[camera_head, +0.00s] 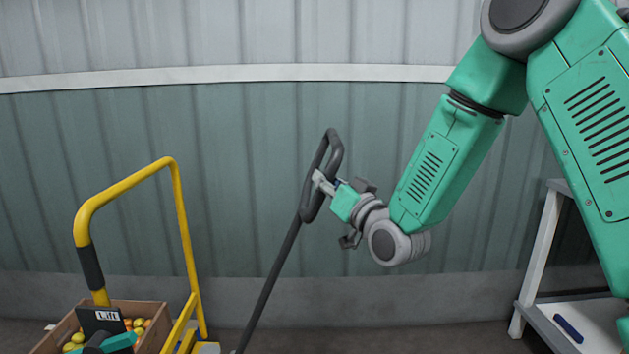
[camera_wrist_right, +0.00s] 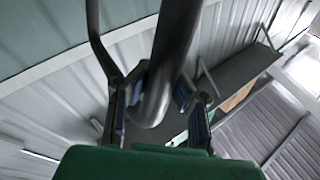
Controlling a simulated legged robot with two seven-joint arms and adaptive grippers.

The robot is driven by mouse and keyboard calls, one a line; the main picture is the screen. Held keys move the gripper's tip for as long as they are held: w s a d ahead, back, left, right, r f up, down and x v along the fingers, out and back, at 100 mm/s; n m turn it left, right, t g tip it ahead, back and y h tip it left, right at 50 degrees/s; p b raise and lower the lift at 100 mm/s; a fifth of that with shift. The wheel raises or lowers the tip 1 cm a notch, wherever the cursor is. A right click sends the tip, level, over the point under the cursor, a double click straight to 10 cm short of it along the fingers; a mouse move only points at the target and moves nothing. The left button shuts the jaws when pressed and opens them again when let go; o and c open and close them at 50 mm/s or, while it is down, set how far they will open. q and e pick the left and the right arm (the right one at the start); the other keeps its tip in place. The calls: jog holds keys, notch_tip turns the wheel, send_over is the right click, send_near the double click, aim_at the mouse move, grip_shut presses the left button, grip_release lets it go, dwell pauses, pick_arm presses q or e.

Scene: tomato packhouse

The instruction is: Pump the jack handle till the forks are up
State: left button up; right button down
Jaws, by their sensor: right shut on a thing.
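The jack handle (camera_head: 270,285) is a dark shaft with a closed loop at its top. It leans, with its top to the right, and its lower end runs out of the bottom of the head view. In the right wrist view, the handle's thick bar (camera_wrist_right: 172,65) passes between the two fingers (camera_wrist_right: 160,105). A teal and dark part at the head view's bottom left looks like my left gripper (camera_head: 118,343); its fingers cannot be made out. The forks and jack body are not visible.
A yellow tubular frame (camera_head: 178,215) with a black grip stands at left. A white bench (camera_head: 548,325) stands at lower right. A corrugated wall closes the back.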

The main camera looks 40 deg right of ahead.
jog(key=shift+w+a, duration=0.1)
jog(key=shift+a, duration=0.15)
jog(key=c, duration=1.8)
grip_release()
jog(key=shift+a, duration=0.2)
jog(key=o, duration=0.5)
jog(key=shift+a+r, duration=0.15)
jog(key=shift+r, duration=0.05)
jog(key=shift+d+f, duration=0.1)
jog(key=shift+d, duration=0.25)
jog(key=shift+a, duration=0.1)
